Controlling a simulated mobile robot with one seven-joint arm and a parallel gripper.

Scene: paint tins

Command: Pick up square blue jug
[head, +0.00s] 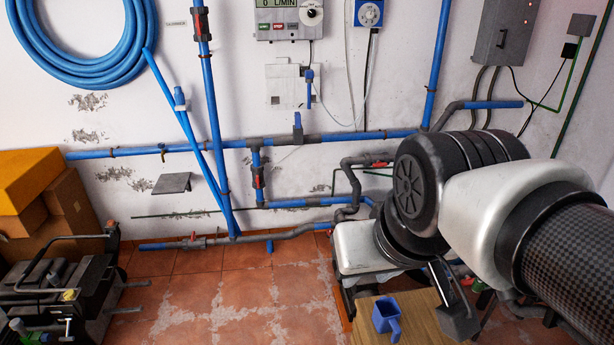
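The square blue jug (387,319) stands upright on a wooden surface (423,328) at the bottom of the head view, with its open top showing. My gripper (456,310) hangs down from my arm just to the right of the jug, apart from it in the picture. Only a dark finger part of it shows clearly. How far its fingers are apart cannot be made out, and I see nothing held in it.
A pale box-shaped unit (358,250) stands behind the wooden surface, partly hidden by my arm. Pipes (300,203) run along the wall. Cardboard boxes (75,210) and dark machinery (62,290) stand at the left. The tiled floor (230,300) between is clear.

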